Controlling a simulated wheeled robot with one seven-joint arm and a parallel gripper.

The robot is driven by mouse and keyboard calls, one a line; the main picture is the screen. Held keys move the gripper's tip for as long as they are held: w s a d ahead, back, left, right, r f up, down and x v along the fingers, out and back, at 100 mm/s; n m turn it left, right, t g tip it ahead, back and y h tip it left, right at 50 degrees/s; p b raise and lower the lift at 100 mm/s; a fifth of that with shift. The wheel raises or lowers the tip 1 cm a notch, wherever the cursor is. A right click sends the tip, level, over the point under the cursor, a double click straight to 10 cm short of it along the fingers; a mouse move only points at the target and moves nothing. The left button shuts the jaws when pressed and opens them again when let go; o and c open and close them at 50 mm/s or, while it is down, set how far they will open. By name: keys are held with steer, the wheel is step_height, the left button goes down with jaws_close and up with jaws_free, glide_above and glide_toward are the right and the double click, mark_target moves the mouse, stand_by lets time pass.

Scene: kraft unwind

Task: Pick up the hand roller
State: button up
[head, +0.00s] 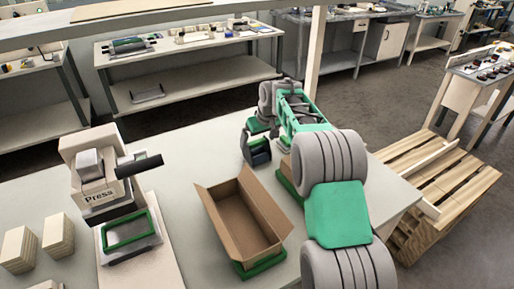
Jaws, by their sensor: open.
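I cannot make out a hand roller for certain in the head view. My gripper (258,146) is at the far side of the pale table, beyond the open cardboard box. It points down, and its dark and green parts are small in the picture. It is open, and I see nothing held in it. My grey and green arm covers part of the table to the right of the gripper, and whatever lies behind it is hidden.
An open cardboard box (243,217) sits on a green base at the table's middle. The press (92,170) and pale stacks (58,234) stand left. The table (190,150) is clear between press and gripper. A wooden pallet (445,190) is at right.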

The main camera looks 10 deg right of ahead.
mark_target(255, 151)
steer(key=p+x, duration=0.1)
steer(key=x, duration=0.4)
steer(key=shift+s+a+f, duration=0.1)
steer(key=shift+f, duration=0.2)
steer(key=c, duration=1.5)
steer(key=shift+r, duration=0.1)
steer(key=shift+c, duration=0.4)
steer(key=shift+r, duration=0.45)
step_height(255, 151, up, 3)
steer(key=shift+s+f, duration=0.1)
steer(key=s+r, duration=0.1)
steer(key=s+d+r+b, duration=0.1)
steer(key=s+r, duration=0.1)
steer(key=r, duration=0.1)
steer(key=shift+s+d+b, duration=0.2)
steer(key=shift+d+b, duration=0.15)
steer(key=shift+d, duration=0.05)
steer(key=s+d+r+b, duration=0.2)
steer(key=s+d+r, duration=0.2)
steer(key=s, duration=0.5)
steer(key=shift+r, duration=0.65)
steer(key=shift+s, duration=0.1)
